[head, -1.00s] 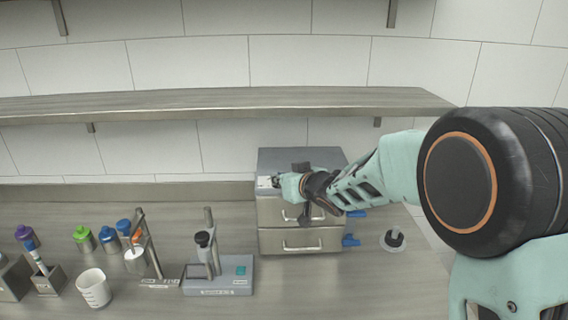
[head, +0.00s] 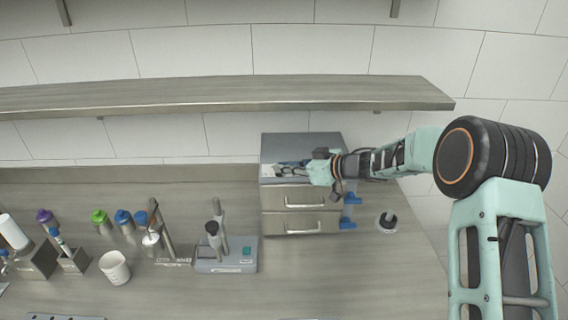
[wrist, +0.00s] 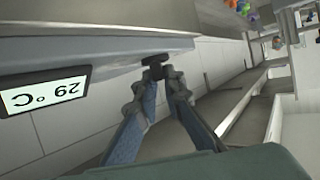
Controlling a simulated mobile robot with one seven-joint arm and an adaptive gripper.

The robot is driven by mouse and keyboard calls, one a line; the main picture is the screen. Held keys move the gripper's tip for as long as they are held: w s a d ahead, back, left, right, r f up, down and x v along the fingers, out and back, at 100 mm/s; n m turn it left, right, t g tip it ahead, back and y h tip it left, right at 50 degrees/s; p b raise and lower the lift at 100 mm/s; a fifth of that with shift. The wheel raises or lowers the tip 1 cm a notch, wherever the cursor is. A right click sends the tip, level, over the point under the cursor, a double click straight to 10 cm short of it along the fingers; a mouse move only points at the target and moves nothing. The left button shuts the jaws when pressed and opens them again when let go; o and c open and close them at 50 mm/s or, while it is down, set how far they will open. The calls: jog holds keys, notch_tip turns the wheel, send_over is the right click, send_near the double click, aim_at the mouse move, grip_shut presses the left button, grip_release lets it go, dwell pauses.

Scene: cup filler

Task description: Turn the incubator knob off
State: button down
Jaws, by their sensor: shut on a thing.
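The incubator (head: 298,147) is a grey metal box on top of the drawer stack on the counter. In the wrist view its display (wrist: 45,92) reads 29 °C upside down. The small dark knob (wrist: 154,62) sticks out from the incubator's front face, beside the display. My gripper (wrist: 157,77) is shut on the knob, with a fingertip on either side of it. In the head view my gripper (head: 284,170) is at the incubator's front, reaching in from the right. It hides the knob and much of the front there.
Two drawers with handles (head: 302,202) lie under the incubator, with blue parts (head: 349,198) at their right side. A black-topped item (head: 387,221) stands to the right. A stand (head: 225,257), bottles and a white beaker (head: 115,267) are to the left. A shelf (head: 220,93) runs above.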

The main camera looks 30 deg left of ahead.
jog(key=shift+w+f+n+g, duration=0.1)
jog(key=shift+w+n+g, duration=0.05)
jog(key=shift+n+g, duration=0.9)
jog(key=shift+w+n+g, duration=0.1)
jog(key=shift+n+g, duration=0.75)
jog(key=shift+g, duration=0.3)
jog(key=shift+n+g, duration=0.4)
jog(key=shift+w+a+n+g+h, duration=0.1)
jog(key=shift+n+g+h, duration=0.3)
jog(key=shift+n+g, duration=0.35)
jog(key=c, duration=2)
grip_release()
jog(key=shift+c, duration=0.2)
jog(key=shift+v, duration=3.75)
